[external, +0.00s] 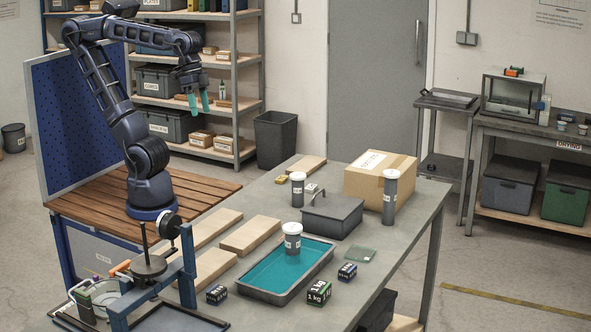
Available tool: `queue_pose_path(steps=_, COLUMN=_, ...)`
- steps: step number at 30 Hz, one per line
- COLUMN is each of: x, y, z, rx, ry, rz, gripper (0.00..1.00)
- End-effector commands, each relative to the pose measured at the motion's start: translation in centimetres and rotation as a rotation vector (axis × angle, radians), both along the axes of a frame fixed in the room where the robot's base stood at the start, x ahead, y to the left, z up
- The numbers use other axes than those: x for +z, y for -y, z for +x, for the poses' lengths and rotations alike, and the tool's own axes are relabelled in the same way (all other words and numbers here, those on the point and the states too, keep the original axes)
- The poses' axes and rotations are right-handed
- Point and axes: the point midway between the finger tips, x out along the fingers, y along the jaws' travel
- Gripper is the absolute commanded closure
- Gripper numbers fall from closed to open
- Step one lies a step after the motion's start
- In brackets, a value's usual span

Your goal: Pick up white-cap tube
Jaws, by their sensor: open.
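Three grey tubes with white caps and pale labels stand upright in the external view. One short tube (297,193) is behind and left of a dark lidded box. A taller tube (390,203) stands at the front right of a cardboard carton. Another short, wider tube (292,246) stands in the teal-floored tray, and its base is on the teal surface. My gripper (199,103) has teal fingers pointing down, spread apart and empty. It hangs high at the upper left, well away from all three tubes.
The grey table (408,238) also bears the carton (364,181), the lidded box (332,219), the tray (252,291), wooden boards (250,236) and several small weight blocks (319,292). A blue pegboard (80,125) stands beside my arm. The right table edge is mostly clear.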

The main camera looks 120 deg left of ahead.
Motion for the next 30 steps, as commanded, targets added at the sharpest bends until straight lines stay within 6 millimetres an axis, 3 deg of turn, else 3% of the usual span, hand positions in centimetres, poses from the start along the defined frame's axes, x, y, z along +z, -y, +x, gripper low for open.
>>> queue_pose_path(steps=10, x=-0.3, y=-1.6, z=4.4, rx=0.356, ry=-0.249, rz=-0.311, gripper=0.36)
queue_pose_path(steps=17, x=0.0, y=-4.1, z=8.1, rx=0.605, ry=-0.414, rz=-0.563, gripper=0.36)
queue_pose_path(steps=23, x=0.4, y=-7.6, z=11.5, rx=0.799, ry=-0.547, rz=-0.796, gripper=0.36)
queue_pose_path(steps=30, x=0.8, y=-13.9, z=15.1, rx=0.993, ry=-0.688, rz=-1.096, gripper=0.36)
